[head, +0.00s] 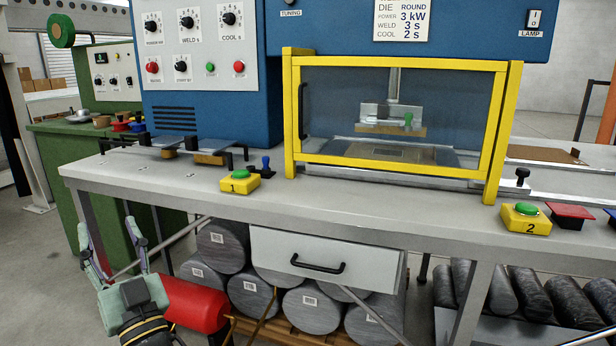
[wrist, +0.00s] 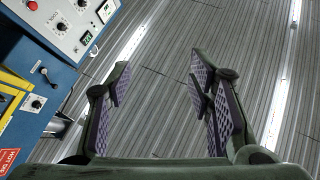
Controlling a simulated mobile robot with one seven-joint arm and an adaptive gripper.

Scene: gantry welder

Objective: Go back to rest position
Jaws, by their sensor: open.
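My gripper (head: 112,240) is at the lower left of the head view, in front of the welder bench (head: 110,176) and below the level of its top. Its two fingers point up and stand apart with nothing between them. In the wrist view my gripper (wrist: 160,105) is also open and empty, with purple pads facing each other. Behind it that view shows the striped ceiling (wrist: 185,50) with bright light strips.
The blue welder (head: 210,120) has a yellow-framed guard (head: 400,174) that is down. Yellow button boxes, one (head: 240,183) and two (head: 526,219), sit on the bench edge. A red cylinder (head: 195,304) and grey rolls (head: 222,245) lie below. A green cabinet (head: 110,195) stands left.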

